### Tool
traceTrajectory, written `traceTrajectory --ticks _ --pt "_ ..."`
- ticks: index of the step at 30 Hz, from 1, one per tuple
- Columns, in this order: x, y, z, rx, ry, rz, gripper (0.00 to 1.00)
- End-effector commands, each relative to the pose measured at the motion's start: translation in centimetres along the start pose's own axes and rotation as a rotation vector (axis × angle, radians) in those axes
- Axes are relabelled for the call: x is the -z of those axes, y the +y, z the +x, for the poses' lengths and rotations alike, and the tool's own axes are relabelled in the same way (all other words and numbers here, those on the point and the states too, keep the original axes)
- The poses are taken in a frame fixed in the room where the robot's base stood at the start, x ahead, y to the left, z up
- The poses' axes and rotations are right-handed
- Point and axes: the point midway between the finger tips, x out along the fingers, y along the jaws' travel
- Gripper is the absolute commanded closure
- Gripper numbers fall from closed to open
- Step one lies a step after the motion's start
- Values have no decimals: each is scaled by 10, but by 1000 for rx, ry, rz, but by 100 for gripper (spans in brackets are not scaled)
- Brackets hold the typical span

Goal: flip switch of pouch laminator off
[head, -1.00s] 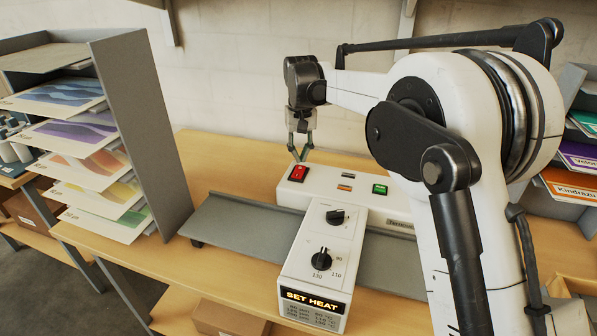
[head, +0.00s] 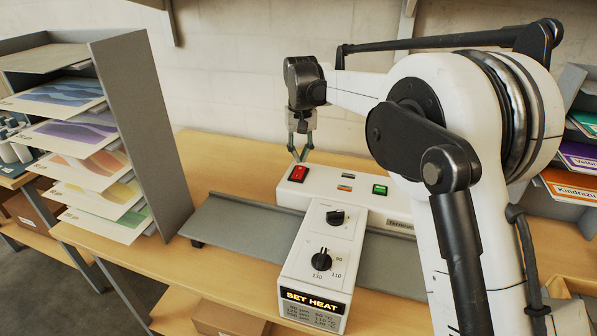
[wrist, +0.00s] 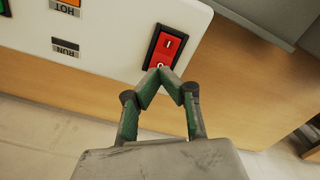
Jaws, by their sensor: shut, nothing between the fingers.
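The pouch laminator (head: 377,205) is a white unit lying across the bench. Its red rocker switch (head: 299,173) is at the left end of its top. In the wrist view the red switch (wrist: 166,50) sits in a black frame, with an "I" mark at its far end and an "O" mark at its near end. My gripper (head: 301,158) is shut and empty, just behind the switch. In the wrist view its joined fingertips (wrist: 160,72) are over the "O" end; I cannot tell if they touch it.
A green button (head: 380,189) and small indicator labels sit right of the switch. A control box (head: 322,245) with two black dials and a "SET HEAT" display stands in front. A grey paper rack (head: 150,130) stands at left. Bench space behind the laminator is clear.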

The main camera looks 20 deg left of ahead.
Motion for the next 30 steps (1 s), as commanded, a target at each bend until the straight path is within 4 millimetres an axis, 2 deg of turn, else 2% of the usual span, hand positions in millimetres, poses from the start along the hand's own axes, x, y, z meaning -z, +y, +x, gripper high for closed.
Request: traceTrajectory --ticks 30 --pt "0 0 13 0 0 0 100"
